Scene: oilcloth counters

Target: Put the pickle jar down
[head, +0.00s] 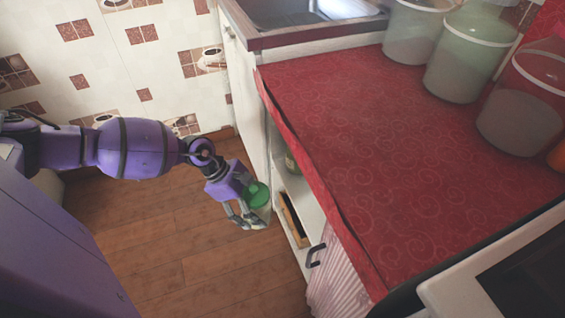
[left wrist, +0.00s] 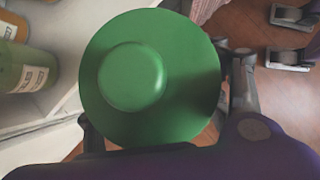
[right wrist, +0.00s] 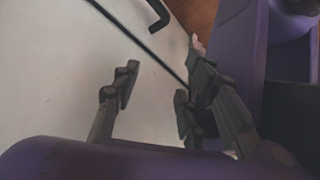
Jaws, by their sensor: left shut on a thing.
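The pickle jar (head: 259,205) has a green lid and a clear body. My left gripper (head: 246,214) is shut on it and holds it upright, low beside the open shelf of the counter cabinet (head: 287,185). In the left wrist view, the round green lid (left wrist: 150,80) fills the middle, with a finger on either side, and hides most of the jar body. Whether the jar's base touches anything is hidden. My right gripper (right wrist: 155,100) shows only in the right wrist view, open and empty, in front of a white surface.
Jars with labels (left wrist: 25,70) stand on a white shelf left of the held jar. The red oilcloth counter (head: 410,160) carries several large canisters (head: 465,55) at its back. A dark handle (head: 316,256) sticks out near the shelf. Wooden floor (head: 180,240) lies below.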

